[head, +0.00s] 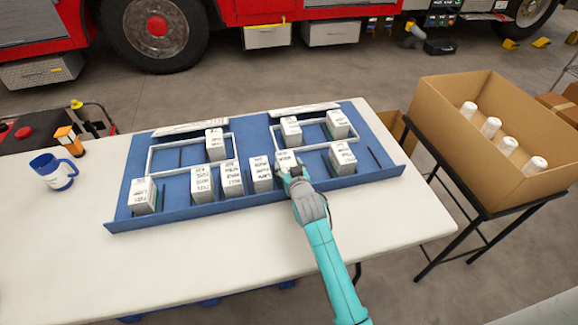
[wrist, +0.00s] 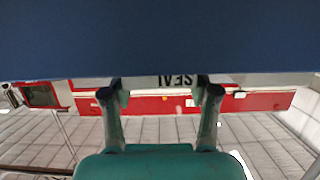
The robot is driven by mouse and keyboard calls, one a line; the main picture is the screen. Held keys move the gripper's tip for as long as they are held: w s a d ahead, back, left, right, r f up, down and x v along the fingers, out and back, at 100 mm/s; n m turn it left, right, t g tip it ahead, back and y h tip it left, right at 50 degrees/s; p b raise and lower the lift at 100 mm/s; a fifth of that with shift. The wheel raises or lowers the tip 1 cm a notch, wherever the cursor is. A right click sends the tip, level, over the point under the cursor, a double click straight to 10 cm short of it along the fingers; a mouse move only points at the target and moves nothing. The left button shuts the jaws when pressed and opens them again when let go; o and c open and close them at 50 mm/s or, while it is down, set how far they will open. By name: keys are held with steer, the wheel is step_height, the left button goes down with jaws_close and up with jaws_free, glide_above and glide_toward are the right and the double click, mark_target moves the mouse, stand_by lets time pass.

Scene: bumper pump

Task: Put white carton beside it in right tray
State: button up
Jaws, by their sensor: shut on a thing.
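My gripper (head: 291,172) is shut on a white carton (head: 286,158) at the front left corner of the right tray (head: 318,146). In the wrist view, my gripper's two fingers (wrist: 162,94) stand either side of the carton's lettered face (wrist: 176,81). A blue surface hides its other end. I cannot tell whether the carton touches the board. The right tray is a white-rimmed frame with white cartons at its back left (head: 291,131), back right (head: 338,124) and front right (head: 343,158). The left tray (head: 150,160) has a carton (head: 215,144) at its back right.
Several white cartons, one of them (head: 261,174) just left of my gripper, stand along the front of the blue board (head: 170,216). A blue mug (head: 53,170) stands at the table's left. A cardboard box (head: 540,186) with white bottles stands right. The front tabletop (head: 220,260) is clear.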

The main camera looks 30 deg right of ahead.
steer(key=shift+f, duration=0.1)
steer(key=o, duration=1.4)
steer(key=v, duration=1.2)
